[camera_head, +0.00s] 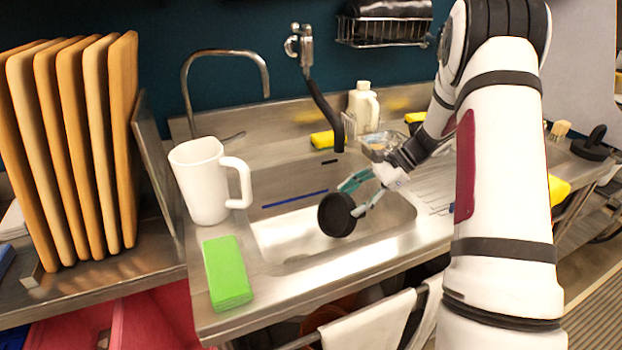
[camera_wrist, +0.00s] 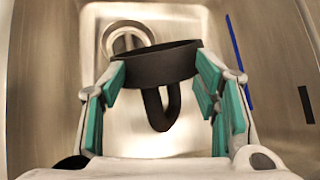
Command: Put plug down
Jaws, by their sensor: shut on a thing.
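The plug is a black round disc (camera_head: 337,214) with a loop handle. My gripper (camera_head: 357,194) is shut on it and holds it above the sink basin (camera_head: 290,238), towards its front right. In the wrist view the plug (camera_wrist: 160,66) sits between the two green-padded fingers of my gripper (camera_wrist: 160,75), with its loop hanging towards the palm. In the wrist view the drain (camera_wrist: 118,36) is a round metal ring in the basin floor, beyond the plug and partly hidden behind it.
A white jug (camera_head: 202,182) and a green block (camera_head: 227,272) stand left of the basin. Wooden boards (camera_head: 85,150) stand at far left. A tap (camera_head: 225,54) and a hanging hose (camera_head: 322,105) rise behind. A blue strip (camera_head: 295,199) lies along the basin's back side.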

